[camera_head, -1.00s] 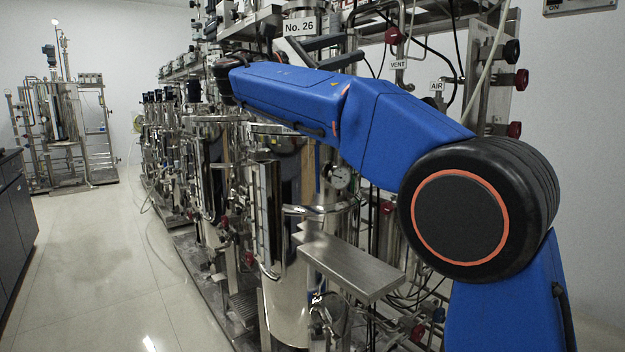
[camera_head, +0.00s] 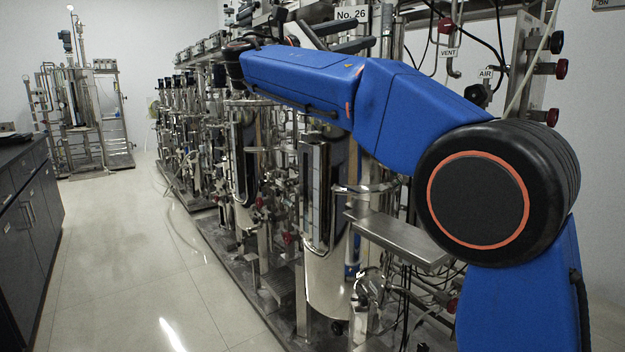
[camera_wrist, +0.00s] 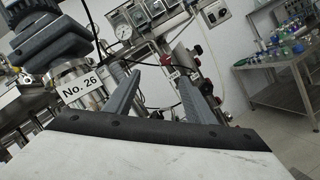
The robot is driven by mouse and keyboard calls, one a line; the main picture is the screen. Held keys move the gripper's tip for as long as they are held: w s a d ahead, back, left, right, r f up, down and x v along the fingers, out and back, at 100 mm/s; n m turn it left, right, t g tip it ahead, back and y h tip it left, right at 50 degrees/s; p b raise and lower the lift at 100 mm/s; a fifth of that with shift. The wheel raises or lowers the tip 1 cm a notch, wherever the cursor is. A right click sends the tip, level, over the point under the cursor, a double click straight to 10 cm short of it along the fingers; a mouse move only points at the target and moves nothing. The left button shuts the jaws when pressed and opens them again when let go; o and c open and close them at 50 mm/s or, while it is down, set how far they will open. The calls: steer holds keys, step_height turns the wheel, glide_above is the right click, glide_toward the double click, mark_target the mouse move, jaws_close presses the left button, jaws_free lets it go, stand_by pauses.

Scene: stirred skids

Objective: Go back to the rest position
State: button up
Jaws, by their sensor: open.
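My gripper (camera_wrist: 159,80) shows in the wrist view as two grey fingers standing apart, with nothing between them. Beyond it are equipment and a wall. In the head view, my blue arm reaches from the lower right up and across to the left, with its raised wrist end in front of the steel rigs. The sign "No. 26" (camera_head: 352,14) is right of that wrist end, and it also shows left of the fingers in the wrist view (camera_wrist: 79,88).
A row of steel vessels (camera_head: 327,285) with pipes, valves and a flat metal plate (camera_head: 402,240) stands close by my arm. A dark cabinet (camera_head: 25,215) is at the left. The tiled floor (camera_head: 120,270) between is clear. A bench (camera_wrist: 285,60) with colourful items shows in the wrist view.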

steer(key=s+d+f+y, duration=0.1)
steer(key=d+f+y, duration=0.2)
steer(key=d+f, duration=0.4)
steer(key=s+d+f+y, duration=0.15)
steer(key=d+f, duration=0.25)
steer(key=d, duration=0.5)
steer(key=s+d+f+m+g+y, duration=0.1)
steer(key=s+d+f+y, duration=0.1)
steer(key=s+d+f, duration=0.35)
steer(key=s+d+f+m+g+y, duration=0.1)
steer(key=s+d+f+y, duration=0.15)
steer(key=f, duration=0.55)
steer(key=s+a+f+m+y, duration=0.2)
steer(key=s+f+m+y, duration=0.3)
steer(key=s+f, duration=0.8)
steer(key=s+a+f+m+g+y, duration=0.1)
steer(key=s+f+m+y, duration=0.4)
steer(key=s+f, duration=0.9)
step_height(320, 180, down, 7)
steer(key=shift+a+r+m+y, duration=0.1)
steer(key=shift+a+m+y, duration=0.3)
steer(key=shift+m, duration=0.7)
